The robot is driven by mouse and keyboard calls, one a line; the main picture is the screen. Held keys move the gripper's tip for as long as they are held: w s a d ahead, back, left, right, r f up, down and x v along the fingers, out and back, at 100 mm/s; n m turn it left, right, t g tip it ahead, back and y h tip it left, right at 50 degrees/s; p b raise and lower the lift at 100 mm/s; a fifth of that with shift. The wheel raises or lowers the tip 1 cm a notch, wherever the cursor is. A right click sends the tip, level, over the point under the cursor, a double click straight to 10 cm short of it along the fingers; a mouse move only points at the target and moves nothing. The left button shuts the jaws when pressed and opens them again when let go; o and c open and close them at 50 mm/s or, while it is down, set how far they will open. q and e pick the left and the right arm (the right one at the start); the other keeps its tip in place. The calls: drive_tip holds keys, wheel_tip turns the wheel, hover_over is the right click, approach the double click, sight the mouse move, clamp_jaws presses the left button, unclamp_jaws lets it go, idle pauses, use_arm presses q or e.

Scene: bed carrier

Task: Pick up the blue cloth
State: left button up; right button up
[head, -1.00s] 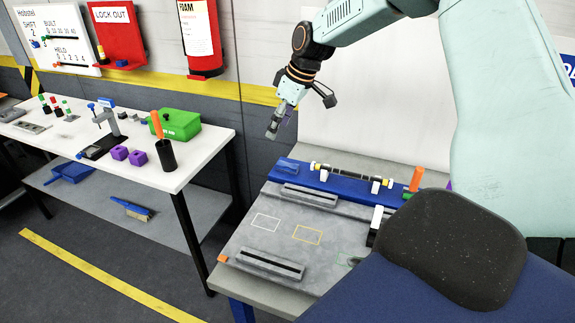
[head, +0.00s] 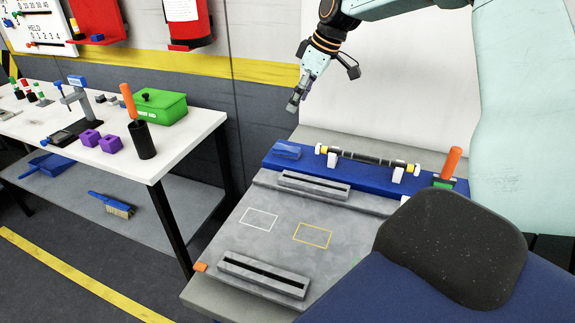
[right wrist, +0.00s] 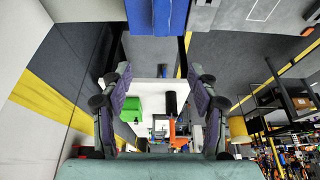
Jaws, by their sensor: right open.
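The blue cloth (head: 287,150) looks like a small, flat blue square lying at the left end of a dark blue ledge at the back of the grey bench. My right gripper (head: 293,103) hangs above the cloth in the head view, clearly apart from it, with its fingers pointing down and left. In the right wrist view the two fingers of this gripper (right wrist: 161,95) are spread wide with nothing between them. The blue ledge (right wrist: 138,18) shows at the top of that view; I cannot clearly tell the cloth there. My left gripper is not in view.
A black rod (head: 366,159) lies on white holders beside the cloth, with an orange-handled item (head: 451,163) at right. A grey slotted block (head: 315,186) lies in front. A white table (head: 195,130) with a green box (head: 160,106) stands left. The bench middle is clear.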

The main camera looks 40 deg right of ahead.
drive_tip(key=b, duration=0.5)
approach(287, 147)
drive_tip(key=shift+w+a+r, duration=0.1)
drive_tip(key=shift+w+a, duration=0.15)
drive_tip(key=shift+a, duration=0.25)
drive_tip(key=shift+d+f+b, duration=0.15)
drive_tip(key=shift+f+b, duration=0.2)
drive_tip(key=shift+w+d+f, duration=0.1)
drive_tip(key=shift+d+f, duration=0.05)
drive_tip(key=shift+f, duration=0.1)
drive_tip(key=shift+w+a+f, duration=0.1)
drive_tip(key=shift+a+f, duration=0.15)
drive_tip(key=shift+f, duration=0.2)
drive_tip(key=x, duration=0.2)
drive_tip(key=b+x, duration=0.1)
drive_tip(key=x, duration=0.2)
drive_tip(key=shift+d+f, duration=0.25)
drive_tip(key=shift+f, duration=0.2)
drive_tip(key=shift+a+f+b, duration=0.15)
drive_tip(key=shift+f+b, duration=0.15)
drive_tip(key=shift+b, duration=0.05)
drive_tip(key=shift+a+r, duration=0.15)
drive_tip(key=c, duration=1)
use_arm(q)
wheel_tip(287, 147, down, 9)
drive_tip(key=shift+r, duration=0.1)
use_arm(e)
drive_tip(key=shift+c, duration=0.2)
